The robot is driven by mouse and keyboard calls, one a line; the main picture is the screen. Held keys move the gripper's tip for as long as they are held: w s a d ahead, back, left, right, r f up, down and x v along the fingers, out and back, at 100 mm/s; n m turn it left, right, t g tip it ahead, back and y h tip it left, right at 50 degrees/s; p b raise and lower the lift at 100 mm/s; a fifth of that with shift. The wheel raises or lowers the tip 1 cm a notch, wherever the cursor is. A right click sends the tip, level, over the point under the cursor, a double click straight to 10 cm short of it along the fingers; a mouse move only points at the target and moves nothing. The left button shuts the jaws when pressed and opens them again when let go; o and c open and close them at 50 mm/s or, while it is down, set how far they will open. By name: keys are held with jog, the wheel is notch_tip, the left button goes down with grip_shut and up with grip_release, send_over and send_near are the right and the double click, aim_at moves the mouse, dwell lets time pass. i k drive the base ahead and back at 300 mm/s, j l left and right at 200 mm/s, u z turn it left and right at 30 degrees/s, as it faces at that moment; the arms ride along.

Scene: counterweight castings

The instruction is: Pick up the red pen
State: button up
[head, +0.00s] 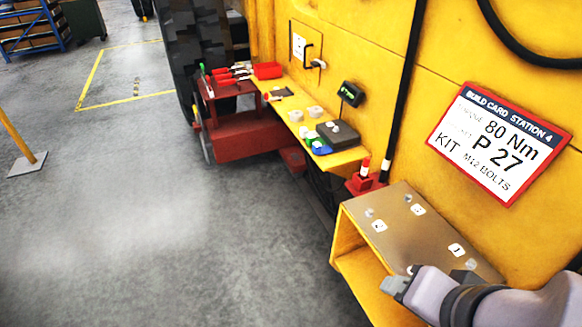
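I cannot pick out the red pen for certain. Upright red-and-white pieces (364,168) stand in a red holder at the right end of the yellow ledge (292,104); they are too small to identify. Thin red-handled items (230,77) lie on the red cart (240,127) farther back, also too small to name. My gripper (398,284) is at the lower right, over the metal-topped yellow box step (420,230), well apart from both groups. I see no object in it, and its finger gap is not clear.
The ledge holds a red tray (267,70), a dark box (338,133), small white pieces and a blue-green item (319,144). A yellow machine side with a sign (498,143) rises behind.

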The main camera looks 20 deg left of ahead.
aim_at(366, 162)
jog(key=u, duration=0.2)
jog(key=z, duration=0.5)
jog(key=k+z, duration=0.15)
jog(key=z, duration=0.35)
jog(key=l+z, duration=0.1)
jog(key=z, duration=0.35)
jog(key=l+z, duration=0.1)
jog(key=z, duration=0.4)
jog(key=k+l+z, duration=0.1)
jog(key=z, duration=0.4)
jog(key=l+z, duration=0.1)
jog(key=z, duration=0.4)
jog(key=u, duration=3)
jog(key=i+j+z, duration=0.15)
jog(key=i+j, duration=0.6)
jog(key=i, duration=0.35)
jog(key=i+j+z, duration=0.2)
jog(key=i+j, duration=0.7)
jog(key=i, duration=0.15)
